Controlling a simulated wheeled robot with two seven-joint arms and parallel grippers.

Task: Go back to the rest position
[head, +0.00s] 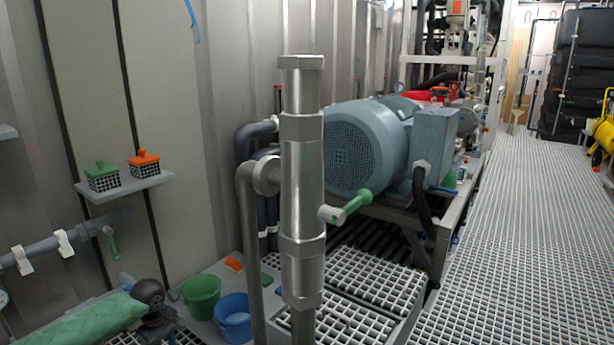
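Neither of my grippers shows in the head view, and no part of my arms can be made out. The task names no object. A vertical steel pipe fitting (302,180) stands in the middle foreground. A valve with a green handle (352,203) sticks out at its right side.
A blue-grey motor (365,145) stands on a frame behind the pipe. A wall shelf (125,186) holds a green-lidded basket (102,178) and an orange-lidded one (145,163). A green bucket (201,297) and a blue bucket (233,318) stand below. The grating walkway (530,230) at right is clear.

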